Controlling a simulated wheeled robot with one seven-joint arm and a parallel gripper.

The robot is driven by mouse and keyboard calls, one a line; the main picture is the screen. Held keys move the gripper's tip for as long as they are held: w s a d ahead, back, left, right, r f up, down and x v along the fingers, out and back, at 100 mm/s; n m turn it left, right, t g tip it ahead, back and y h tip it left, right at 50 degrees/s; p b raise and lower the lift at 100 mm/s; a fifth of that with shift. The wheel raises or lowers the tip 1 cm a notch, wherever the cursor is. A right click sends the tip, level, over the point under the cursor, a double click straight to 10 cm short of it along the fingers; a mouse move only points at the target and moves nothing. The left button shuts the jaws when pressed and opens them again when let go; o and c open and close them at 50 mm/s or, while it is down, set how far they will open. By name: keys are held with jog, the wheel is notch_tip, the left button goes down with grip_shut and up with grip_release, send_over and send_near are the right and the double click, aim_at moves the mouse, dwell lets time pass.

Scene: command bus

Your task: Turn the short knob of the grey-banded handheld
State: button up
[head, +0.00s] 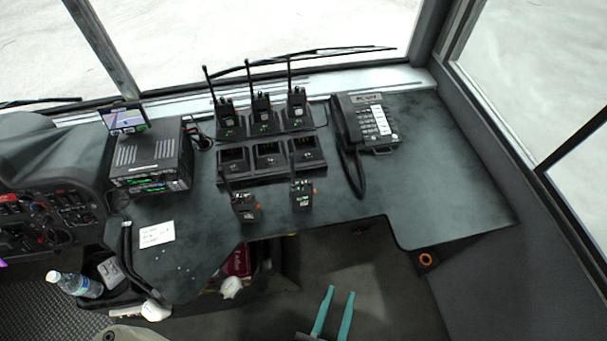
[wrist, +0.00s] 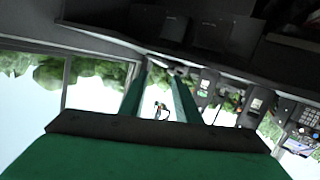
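Several black handheld radios with antennas are on the dark desk. Three stand in the back charger row: left (head: 227,120), middle (head: 263,115) and right (head: 296,112). Two more stand at the desk's front edge, a left one (head: 246,207) and a right one (head: 302,194), each with a small orange mark. I cannot tell which one has a grey band, and the short knobs are too small to make out. My gripper (head: 339,290) has its two teal fingers apart and empty, below the desk's front edge. Its fingers also show in the wrist view (wrist: 160,72).
An empty charger row (head: 270,162) lies in front of the filled one. A desk phone (head: 368,122) is to the right, a radio unit (head: 150,162) to the left, with a white card (head: 157,234) before it. The desk's right part is clear.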

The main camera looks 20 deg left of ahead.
jog(key=w+d+r+n+t+h, duration=0.1)
jog(key=w+d+r, duration=0.1)
jog(key=w, duration=0.5)
jog(key=w+d+r+n+h, duration=0.1)
jog(key=w+d+r, duration=0.15)
jog(key=w, duration=0.45)
jog(key=w+d+r+n+t+h, duration=0.1)
jog(key=w+d, duration=0.1)
jog(key=w, duration=0.6)
jog(key=w+d+r+m+h, duration=0.3)
jog(key=w+d+r+h, duration=0.1)
jog(key=w+r, duration=0.4)
notch_tip(320, 180, up, 8)
jog(key=m+g+y, duration=0.7)
jog(key=m+g, duration=0.6)
jog(key=g, duration=0.4)
send_over(310, 182)
notch_tip(310, 182, down, 9)
jog(key=shift+s+a+f, duration=0.1)
jog(key=shift+s, duration=0.05)
jog(key=shift+f, duration=0.65)
